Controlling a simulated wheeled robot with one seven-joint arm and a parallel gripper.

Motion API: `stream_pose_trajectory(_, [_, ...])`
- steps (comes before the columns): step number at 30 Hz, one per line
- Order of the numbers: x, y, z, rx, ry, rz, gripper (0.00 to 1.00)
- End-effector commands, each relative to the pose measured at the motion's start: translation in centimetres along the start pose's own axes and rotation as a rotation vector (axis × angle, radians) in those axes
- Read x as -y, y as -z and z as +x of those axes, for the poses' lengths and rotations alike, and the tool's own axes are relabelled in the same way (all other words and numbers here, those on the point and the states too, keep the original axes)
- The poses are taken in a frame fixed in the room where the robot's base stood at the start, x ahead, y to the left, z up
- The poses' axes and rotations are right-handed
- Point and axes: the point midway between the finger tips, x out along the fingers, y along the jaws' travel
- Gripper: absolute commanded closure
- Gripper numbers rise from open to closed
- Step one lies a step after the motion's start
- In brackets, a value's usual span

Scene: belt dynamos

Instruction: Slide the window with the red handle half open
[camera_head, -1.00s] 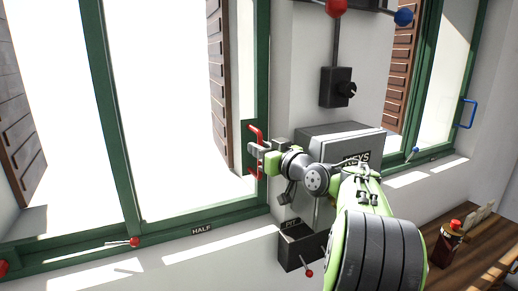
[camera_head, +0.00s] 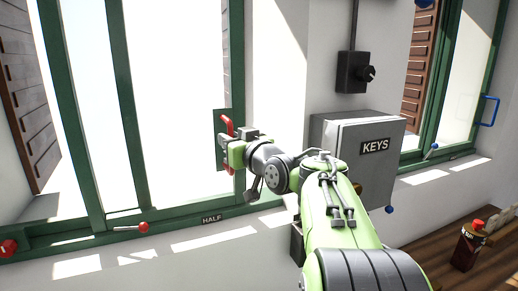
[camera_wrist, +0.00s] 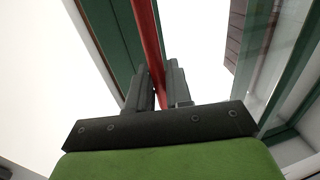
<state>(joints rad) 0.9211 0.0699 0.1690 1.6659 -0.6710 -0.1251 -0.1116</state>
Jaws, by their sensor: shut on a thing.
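The large green-framed window (camera_head: 72,110) fills the left of the head view. Its red handle (camera_head: 226,125) stands upright on a green upright of the sash. My gripper (camera_head: 230,150) is shut on the red handle; in the wrist view the red bar (camera_wrist: 147,40) runs between the two dark fingers (camera_wrist: 159,85). Part of the handle is hidden by the gripper. A black HALF label (camera_head: 211,219) sits on the sill below and slightly left of the handle. Two green uprights stand apart farther left in the window.
A red-knobbed lever (camera_head: 143,227) lies along the sill, and a red knob (camera_head: 8,247) is at far left. A grey KEYS box (camera_head: 355,150) and a black switch box (camera_head: 352,73) are on the wall right of my gripper. A blue-handled window (camera_head: 488,110) is beyond.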

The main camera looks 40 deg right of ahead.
Motion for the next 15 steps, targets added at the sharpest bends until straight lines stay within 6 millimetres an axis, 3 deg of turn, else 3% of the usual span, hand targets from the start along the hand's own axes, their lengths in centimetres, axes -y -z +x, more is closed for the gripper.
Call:
stream_pose_trajectory(1, [1.5,-0.4,0.3,0.001,0.012,-0.001,1.00])
stream_pose_trajectory(6, [3.9,-0.3,0.8,0.004,0.009,0.001,1.00])
stream_pose_trajectory(15, [5.0,-0.2,1.1,0.008,0.003,0.002,1.00])
